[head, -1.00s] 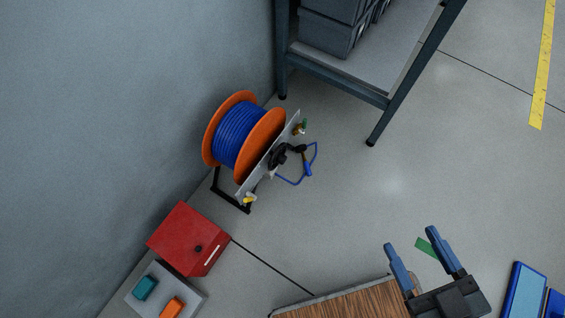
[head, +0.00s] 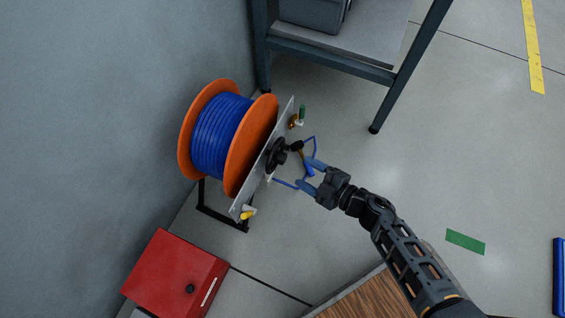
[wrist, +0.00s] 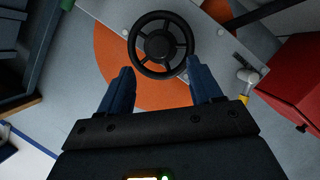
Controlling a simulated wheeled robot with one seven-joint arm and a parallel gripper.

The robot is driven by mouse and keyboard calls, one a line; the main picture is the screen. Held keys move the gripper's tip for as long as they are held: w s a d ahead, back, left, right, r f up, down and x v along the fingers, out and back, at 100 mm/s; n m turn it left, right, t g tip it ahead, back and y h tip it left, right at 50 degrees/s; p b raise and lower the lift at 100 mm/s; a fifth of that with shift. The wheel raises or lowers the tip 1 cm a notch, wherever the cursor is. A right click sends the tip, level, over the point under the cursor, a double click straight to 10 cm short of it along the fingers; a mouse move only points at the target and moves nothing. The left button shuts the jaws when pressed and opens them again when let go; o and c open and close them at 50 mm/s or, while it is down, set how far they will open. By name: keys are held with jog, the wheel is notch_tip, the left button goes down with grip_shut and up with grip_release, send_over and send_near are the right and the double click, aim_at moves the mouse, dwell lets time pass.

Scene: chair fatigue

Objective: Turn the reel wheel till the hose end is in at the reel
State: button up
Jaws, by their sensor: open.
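The hose reel (head: 262,150) has orange flanges and a wound blue hose (head: 220,138). It stands on a black frame by the wall. The black spoked reel wheel (head: 275,154) is on its grey side plate; in the wrist view the wheel (wrist: 160,45) lies just ahead of the fingertips.
A red box (head: 175,275) stands at the lower left. A valve with a yellow handle (head: 247,213) and a green-handled fitting (head: 301,113) stick out of the plate. A dark shelf (head: 330,55) stands behind.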

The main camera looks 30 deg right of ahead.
aim_at(285, 160)
jog(key=b+x, duration=0.2)
jog(key=x, duration=0.5)
jog(key=shift+w+a+b, duration=0.1)
jog(key=shift+w+b, duration=0.2)
jog(key=c, duration=1)
